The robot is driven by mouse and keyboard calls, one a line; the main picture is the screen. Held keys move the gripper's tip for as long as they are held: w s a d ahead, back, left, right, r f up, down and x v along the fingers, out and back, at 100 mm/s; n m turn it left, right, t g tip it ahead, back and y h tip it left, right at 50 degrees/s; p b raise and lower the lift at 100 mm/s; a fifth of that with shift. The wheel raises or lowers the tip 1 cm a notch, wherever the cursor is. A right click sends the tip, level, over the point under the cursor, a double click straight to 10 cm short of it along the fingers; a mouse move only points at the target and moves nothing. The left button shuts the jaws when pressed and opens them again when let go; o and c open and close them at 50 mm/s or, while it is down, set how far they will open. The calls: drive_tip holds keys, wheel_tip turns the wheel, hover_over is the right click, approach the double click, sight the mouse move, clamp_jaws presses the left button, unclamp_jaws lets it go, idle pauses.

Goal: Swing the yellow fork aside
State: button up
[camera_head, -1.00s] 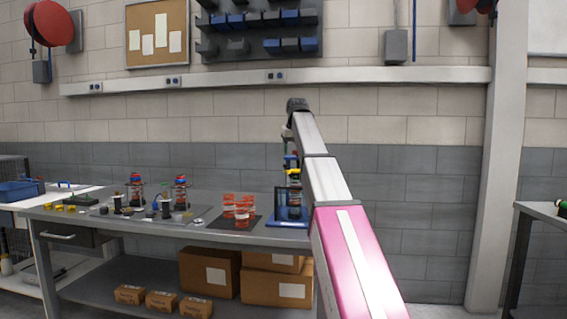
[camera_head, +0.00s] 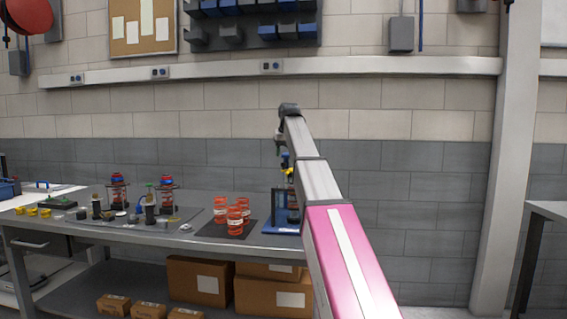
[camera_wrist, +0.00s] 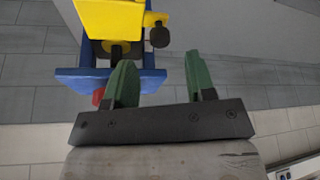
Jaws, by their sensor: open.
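The yellow fork (camera_wrist: 108,20) shows large at the upper left of the wrist view, cut off by the top edge, on a blue fixture (camera_wrist: 75,84). In the head view a small yellow part (camera_head: 286,171) shows beside my arm, which hides much of the fixture; its blue base (camera_head: 280,228) stands at the bench's right end. My gripper (camera_wrist: 160,72) has two green fingers, spread apart with nothing between them. The fork is beyond the fingertips and to their left, apart from them. In the head view my gripper (camera_head: 279,146) is above the fixture.
A black knob (camera_wrist: 159,36) and a red part (camera_wrist: 98,97) show by the fixture. On the bench (camera_head: 130,236), orange-red containers (camera_head: 238,217) stand on a dark mat left of the fixture, with several small parts farther left. A wall is behind; floor right of the bench looks clear.

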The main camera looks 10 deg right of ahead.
drive_tip(key=shift+x, duration=2.4)
clamp_jaws()
